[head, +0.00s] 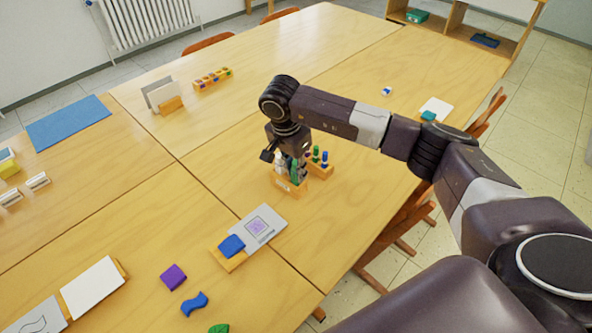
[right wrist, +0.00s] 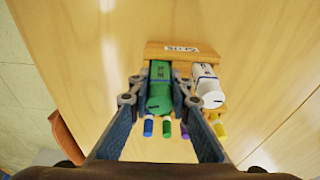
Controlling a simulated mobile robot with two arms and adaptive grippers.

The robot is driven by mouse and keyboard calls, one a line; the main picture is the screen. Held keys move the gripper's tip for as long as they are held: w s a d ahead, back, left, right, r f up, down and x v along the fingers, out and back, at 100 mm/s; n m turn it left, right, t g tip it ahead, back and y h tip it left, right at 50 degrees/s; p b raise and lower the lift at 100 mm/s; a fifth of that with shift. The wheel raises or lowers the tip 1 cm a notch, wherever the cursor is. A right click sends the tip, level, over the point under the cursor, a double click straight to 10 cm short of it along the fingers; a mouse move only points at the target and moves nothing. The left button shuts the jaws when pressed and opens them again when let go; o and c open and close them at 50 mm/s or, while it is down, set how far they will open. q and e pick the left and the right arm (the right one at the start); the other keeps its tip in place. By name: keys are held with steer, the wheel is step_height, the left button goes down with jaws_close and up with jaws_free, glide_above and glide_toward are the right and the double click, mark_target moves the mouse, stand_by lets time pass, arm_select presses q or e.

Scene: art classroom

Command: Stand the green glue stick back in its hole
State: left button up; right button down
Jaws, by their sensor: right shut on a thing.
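The green glue stick (right wrist: 160,88) is upright between the fingers of my right gripper (right wrist: 159,95), which is shut on it. It also shows in the head view (head: 294,172). It is at the wooden glue holder (head: 289,186), whose labelled front also shows in the right wrist view (right wrist: 172,49). I cannot tell whether its base is in the hole, since the stick itself hides it. A white glue stick (right wrist: 207,88) stands beside it in the same holder, to the right in the wrist view. My left gripper is out of view.
A wooden marker block (head: 322,171) with several capped markers stands close beside the glue holder. A card on a wooden stand with a blue piece (head: 231,245) lies nearer on the table. Bare tabletop surrounds the holder's left and front.

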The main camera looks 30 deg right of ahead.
steer(key=shift+f+b, duration=0.3)
steer(key=shift+b, duration=0.1)
stand_by(0.4)
steer(key=c, duration=1.7)
jaws_free()
steer(key=shift+o, duration=1.2)
steer(key=shift+r, duration=0.15)
steer(key=shift+r+p, duration=1.7)
steer(key=shift+r, duration=1.2)
